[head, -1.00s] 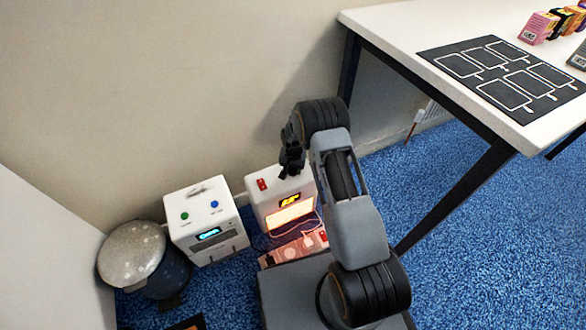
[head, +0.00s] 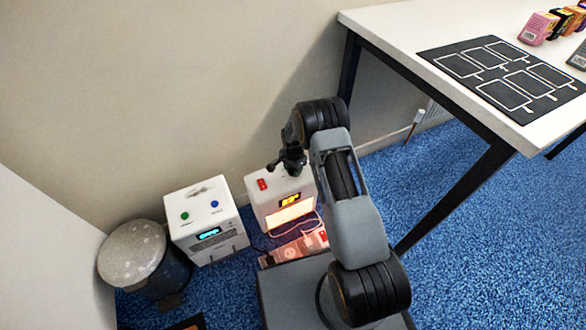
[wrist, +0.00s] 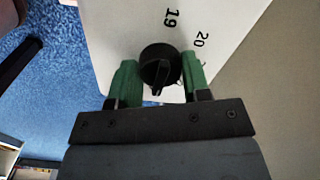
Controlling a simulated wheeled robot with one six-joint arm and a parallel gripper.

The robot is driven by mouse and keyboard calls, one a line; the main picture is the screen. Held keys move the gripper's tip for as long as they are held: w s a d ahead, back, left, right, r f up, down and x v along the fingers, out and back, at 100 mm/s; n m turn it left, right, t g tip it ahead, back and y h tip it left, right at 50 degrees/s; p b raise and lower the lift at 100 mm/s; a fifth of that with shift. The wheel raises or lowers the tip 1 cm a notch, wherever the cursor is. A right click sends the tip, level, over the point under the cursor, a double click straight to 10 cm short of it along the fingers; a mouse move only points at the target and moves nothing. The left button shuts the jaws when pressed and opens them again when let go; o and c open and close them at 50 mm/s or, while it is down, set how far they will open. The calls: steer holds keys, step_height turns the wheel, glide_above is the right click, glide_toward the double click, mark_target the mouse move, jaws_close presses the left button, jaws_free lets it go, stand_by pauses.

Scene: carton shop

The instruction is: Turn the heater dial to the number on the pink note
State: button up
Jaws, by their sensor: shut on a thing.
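The heater (head: 256,203) is a white box on the floor by the wall, with a glowing front panel and a small orange display (head: 289,199). Its round black dial (wrist: 160,62) shows in the wrist view on the white top, near the printed numbers 19 (wrist: 171,18) and 20 (wrist: 199,40). My gripper (wrist: 158,80) has its green fingers shut on the dial, one on each side. In the head view my gripper (head: 290,170) is over the heater's top and hides the dial. I cannot make out the dial's setting. I see no pink note.
A white box (head: 184,232) with green and blue buttons and a round-lidded bin (head: 133,255) stand left of the heater. A power strip (head: 285,254) lies in front of it. A white table (head: 400,20) with cartons is at right.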

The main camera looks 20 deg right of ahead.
stand_by(0.4)
steer(key=o, duration=0.9)
step_height(320, 180, up, 14)
steer(key=p, duration=0.4)
steer(key=shift+p, duration=0.4)
steer(key=s+r+n+t+p, duration=0.1)
steer(key=s+r+n+p, duration=0.3)
steer(key=r, duration=0.7)
steer(key=s+r+m+p, duration=0.15)
steer(key=r+p, duration=0.45)
steer(key=r, duration=0.6)
steer(key=s+r+n+t+p, duration=0.1)
steer(key=s+r+n+p, duration=0.3)
steer(key=r, duration=0.7)
steer(key=s+r+n+p, duration=0.1)
steer(key=s+r+p, duration=0.4)
steer(key=r, duration=0.2)
steer(key=s+r+n+t+p, duration=0.1)
steer(key=s+r+n+p, duration=0.1)
steer(key=s+r+p, duration=0.3)
steer(key=s+r+n+p, duration=0.2)
steer(key=s+r+p, duration=0.3)
steer(key=s+r, duration=0.2)
steer(key=shift+s+a+r+t, duration=0.15)
steer(key=shift+r+t, duration=0.15)
steer(key=shift+r, duration=0.55)
